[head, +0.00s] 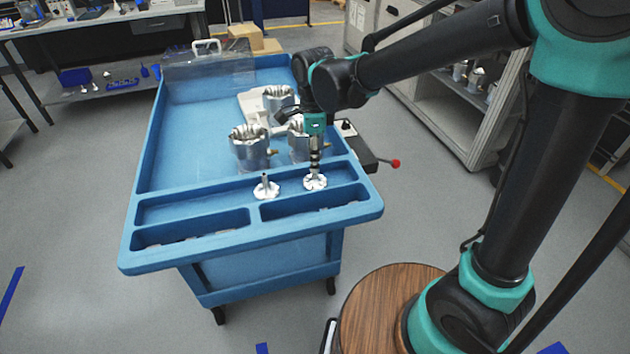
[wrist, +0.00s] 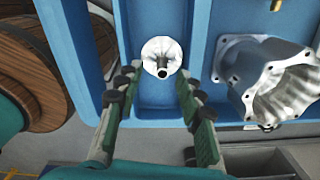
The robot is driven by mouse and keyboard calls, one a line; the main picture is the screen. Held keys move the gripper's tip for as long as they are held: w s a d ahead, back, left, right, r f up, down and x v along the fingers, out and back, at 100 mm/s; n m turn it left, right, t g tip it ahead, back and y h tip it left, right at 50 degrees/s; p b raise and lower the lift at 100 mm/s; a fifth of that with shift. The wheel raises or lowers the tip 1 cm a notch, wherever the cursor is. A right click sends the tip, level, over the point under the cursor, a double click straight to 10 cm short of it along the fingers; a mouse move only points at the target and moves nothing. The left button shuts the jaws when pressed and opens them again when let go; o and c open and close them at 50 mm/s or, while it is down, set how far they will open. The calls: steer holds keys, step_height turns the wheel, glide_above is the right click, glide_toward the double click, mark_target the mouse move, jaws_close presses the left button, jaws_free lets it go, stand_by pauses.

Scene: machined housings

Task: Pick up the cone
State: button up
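A silver cone with a wide fluted flange (head: 316,182) stands in the middle compartment of the blue cart. In the wrist view the cone (wrist: 162,56) shows from above, with a dark hole at its narrow end. My gripper (head: 315,162) points down directly over it in the head view and hides its upper part. In the wrist view my gripper (wrist: 157,82) is open, its two fingers apart, with the cone seen between and just beyond the fingertips. No contact with the cone shows. A second similar cone (head: 266,188) stands to the left in the same compartment.
Large silver housings (head: 250,148) stand on the blue cart (head: 190,115) behind the compartments; one housing (wrist: 268,80) is close to my right finger in the wrist view. Raised dividers border the cone's compartment. A red-knobbed lever (head: 396,163) sticks out at the cart's right.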

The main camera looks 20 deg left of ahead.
mark_target(315, 182)
steer(key=f, duration=0.4)
steer(key=shift+w+f, duration=0.2)
steer(key=shift+f, duration=0.2)
steer(key=shift+c, duration=0.4)
jaws_close()
